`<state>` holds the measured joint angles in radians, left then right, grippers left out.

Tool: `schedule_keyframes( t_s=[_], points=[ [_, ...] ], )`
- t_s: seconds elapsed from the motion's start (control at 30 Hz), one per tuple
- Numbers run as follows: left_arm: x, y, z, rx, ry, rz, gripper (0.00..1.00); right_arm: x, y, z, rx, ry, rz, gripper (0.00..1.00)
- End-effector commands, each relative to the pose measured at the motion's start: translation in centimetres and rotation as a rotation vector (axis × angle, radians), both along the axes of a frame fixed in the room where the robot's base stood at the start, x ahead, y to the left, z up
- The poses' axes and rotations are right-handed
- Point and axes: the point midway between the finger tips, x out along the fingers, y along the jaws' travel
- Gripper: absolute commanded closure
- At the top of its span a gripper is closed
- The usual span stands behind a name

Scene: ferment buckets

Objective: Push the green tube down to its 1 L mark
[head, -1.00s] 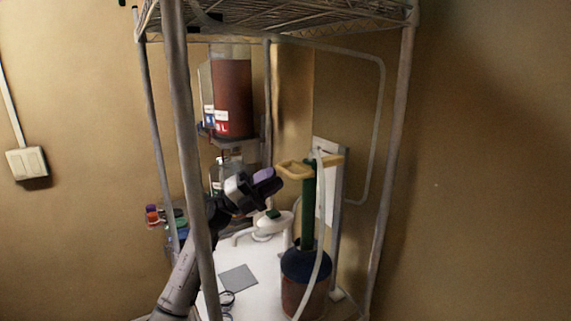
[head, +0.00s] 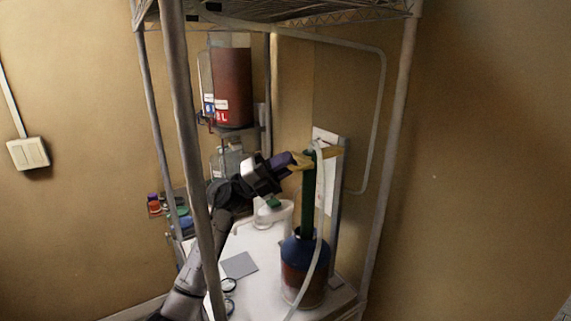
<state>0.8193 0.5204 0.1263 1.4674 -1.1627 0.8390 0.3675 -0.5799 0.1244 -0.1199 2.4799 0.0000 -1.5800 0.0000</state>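The green tube (head: 308,200) stands upright in the neck of a bucket (head: 303,268) with a blue top and reddish-brown contents. Volume marks on the tube or bucket are too small to read. My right gripper is not in view.
A large reddish-brown container (head: 232,88) stands on a shelf behind. Metal rack posts (head: 397,130) frame the space. A grey square (head: 239,265) and a white jug-like item (head: 273,214) are on the white surface.

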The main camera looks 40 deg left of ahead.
Motion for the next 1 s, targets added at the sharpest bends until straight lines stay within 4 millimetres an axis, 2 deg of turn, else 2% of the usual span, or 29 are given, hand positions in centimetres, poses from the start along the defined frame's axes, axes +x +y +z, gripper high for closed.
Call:
schedule_keyframes(
  t_s=[0.4,0.47,0.8,1.0],
  points=[
    [0.0,0.0,-0.5,0.001,0.002,0.0,1.0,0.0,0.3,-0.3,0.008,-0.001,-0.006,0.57],
    [0.0,0.0,-1.6,0.001,0.004,0.0,1.0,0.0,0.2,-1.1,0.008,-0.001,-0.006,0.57],
    [0.0,0.0,-10.1,0.001,0.006,0.0,1.0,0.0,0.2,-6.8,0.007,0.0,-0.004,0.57],
    [0.0,0.1,-13.2,0.0,0.002,0.002,1.0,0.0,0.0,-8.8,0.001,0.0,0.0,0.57]
  ],
)
